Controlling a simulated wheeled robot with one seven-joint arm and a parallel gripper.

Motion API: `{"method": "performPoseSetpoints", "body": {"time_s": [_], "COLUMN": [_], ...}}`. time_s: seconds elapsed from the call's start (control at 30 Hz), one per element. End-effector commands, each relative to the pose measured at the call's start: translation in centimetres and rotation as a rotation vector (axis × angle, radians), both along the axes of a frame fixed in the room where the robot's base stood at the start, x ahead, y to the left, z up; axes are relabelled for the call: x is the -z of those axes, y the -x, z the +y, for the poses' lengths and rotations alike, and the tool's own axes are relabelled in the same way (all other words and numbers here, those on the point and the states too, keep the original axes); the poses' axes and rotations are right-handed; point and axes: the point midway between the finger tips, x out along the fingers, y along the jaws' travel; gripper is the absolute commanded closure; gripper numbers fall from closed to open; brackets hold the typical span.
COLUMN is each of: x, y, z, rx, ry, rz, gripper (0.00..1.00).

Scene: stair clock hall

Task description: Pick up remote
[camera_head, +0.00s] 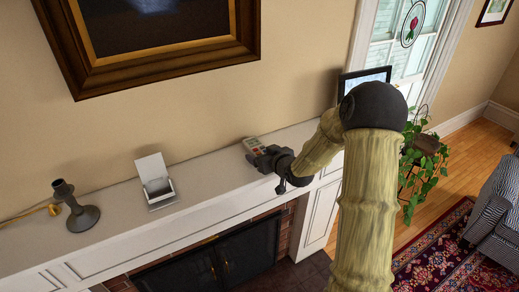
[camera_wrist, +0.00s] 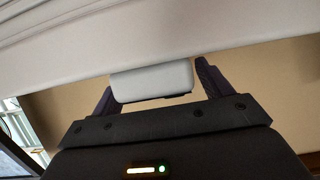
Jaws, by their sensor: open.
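The remote (camera_head: 252,143) is a small light grey thing with coloured marks. It lies on the white mantel shelf in the head view, near the wall. My gripper (camera_head: 258,157) is at its near side, low over the shelf, and hides part of it. In the wrist view, a pale end of the remote (camera_wrist: 150,80) shows between my two dark fingers, which stand apart on either side of it. My gripper is open.
The mantel shelf (camera_head: 214,181) also bears an open white box (camera_head: 158,190), a dark candlestick (camera_head: 76,206) and, at the right end, a dark-framed picture (camera_head: 364,77). The wall is close behind. Shelf between box and remote is clear. A fireplace (camera_head: 225,258) is below.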

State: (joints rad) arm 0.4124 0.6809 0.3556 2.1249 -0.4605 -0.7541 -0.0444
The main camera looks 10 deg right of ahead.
Motion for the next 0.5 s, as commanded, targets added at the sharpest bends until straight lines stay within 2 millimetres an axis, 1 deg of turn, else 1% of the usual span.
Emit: {"method": "performPoseSetpoints", "body": {"time_s": [0.1, 0.5], "x": [0.22, 0.29], "y": [-0.54, -0.53], "z": [0.21, 0.2], "rx": [0.0, 0.0], "ry": [-0.001, 0.0], "rz": [0.001, 0.0], "gripper": [0.22, 0.22]}}
